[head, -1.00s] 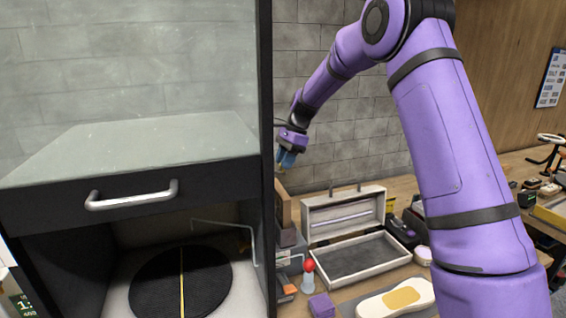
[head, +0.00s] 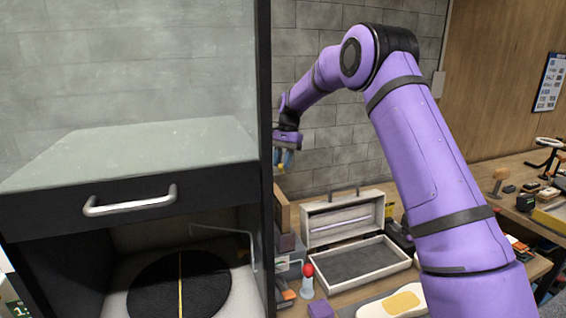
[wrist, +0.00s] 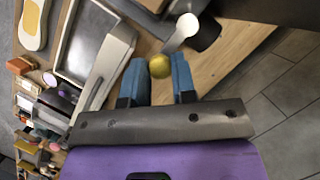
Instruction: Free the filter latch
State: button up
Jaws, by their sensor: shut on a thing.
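My gripper (head: 283,160) is high up, just right of the dark cabinet's edge and above the workbench. In the wrist view its two blue fingers (wrist: 159,78) are closed around a round yellow knob (wrist: 160,66). A pale rod with a rounded white end (wrist: 187,25) lies just beyond the knob; I cannot tell if they are joined. In the head view only a little yellow shows at the fingertips. I cannot make out a part that is clearly the filter latch.
The dark cabinet (head: 30,212) with a glass hood and metal handle (head: 130,202) stands left. An open grey-lined box (head: 410,254), a red-topped bulb (head: 308,270) and a pale shoe sole (head: 385,308) are on the bench. Grey floor tiles (wrist: 270,110) show clear in the wrist view.

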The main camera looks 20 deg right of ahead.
dwell(0.4)
jog(key=o, duration=0.9)
jog(key=v, duration=1.1)
jog(key=shift+f, duration=0.1)
